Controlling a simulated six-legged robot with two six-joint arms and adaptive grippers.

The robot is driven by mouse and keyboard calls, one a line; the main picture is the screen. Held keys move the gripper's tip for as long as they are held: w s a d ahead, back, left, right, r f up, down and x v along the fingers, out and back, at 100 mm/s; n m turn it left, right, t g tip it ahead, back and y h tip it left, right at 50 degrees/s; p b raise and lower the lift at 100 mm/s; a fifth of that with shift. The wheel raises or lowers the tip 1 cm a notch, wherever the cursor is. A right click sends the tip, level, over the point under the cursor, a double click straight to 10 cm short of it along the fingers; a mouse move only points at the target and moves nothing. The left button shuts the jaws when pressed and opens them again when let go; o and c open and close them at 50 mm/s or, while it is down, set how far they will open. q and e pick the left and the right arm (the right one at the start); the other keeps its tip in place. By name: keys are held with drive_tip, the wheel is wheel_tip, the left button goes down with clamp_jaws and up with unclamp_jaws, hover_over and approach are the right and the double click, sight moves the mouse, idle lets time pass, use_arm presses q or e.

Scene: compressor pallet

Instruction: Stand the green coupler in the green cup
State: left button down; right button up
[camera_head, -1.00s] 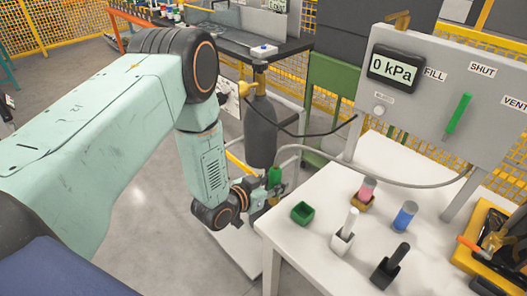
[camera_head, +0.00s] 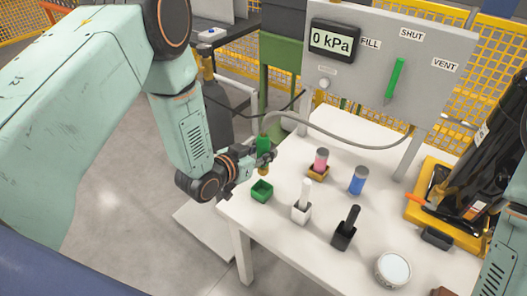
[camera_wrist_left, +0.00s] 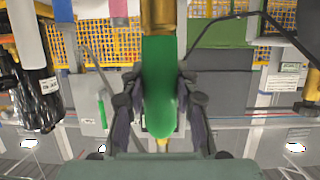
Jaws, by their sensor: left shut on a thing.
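The green coupler (camera_head: 263,144) hangs upright with its brass end down, just above and behind the green cup (camera_head: 262,190), apart from it in the picture. A grey hose runs from its top to the panel. My left gripper (camera_head: 260,159) is shut on the coupler. In the left wrist view, the coupler (camera_wrist_left: 159,85) lies between both fingers (camera_wrist_left: 159,100), its brass end at the top of the picture. The green cup is small, square and seemingly empty, near the table's left edge. My right gripper is not in view; part of my right arm shows at the lower right.

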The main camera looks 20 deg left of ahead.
sight(262, 176)
use_arm(q)
drive_tip(key=shift+w+a+f+b, duration=0.15)
drive_tip(key=shift+f+b, duration=0.15)
drive_tip(key=shift+f, duration=0.2)
drive_tip(key=shift+a+f+b, duration=0.2)
drive_tip(key=shift+f+b, duration=0.2)
drive_tip(key=shift+f, duration=0.2)
drive_tip(key=shift+d+f+b, duration=0.25)
drive_tip(key=shift+f+b, duration=0.45)
drive_tip(key=shift+a+f+b, duration=0.2)
drive_tip(key=shift+f+b, duration=0.65)
drive_tip(key=shift+f, duration=0.4)
drive_tip(key=shift+d+f+b, duration=0.15)
drive_tip(key=shift+f+b, duration=0.5)
drive_tip(key=shift+f, duration=0.1)
drive_tip(key=shift+f+b, duration=0.75)
drive_tip(key=shift+f, duration=0.45)
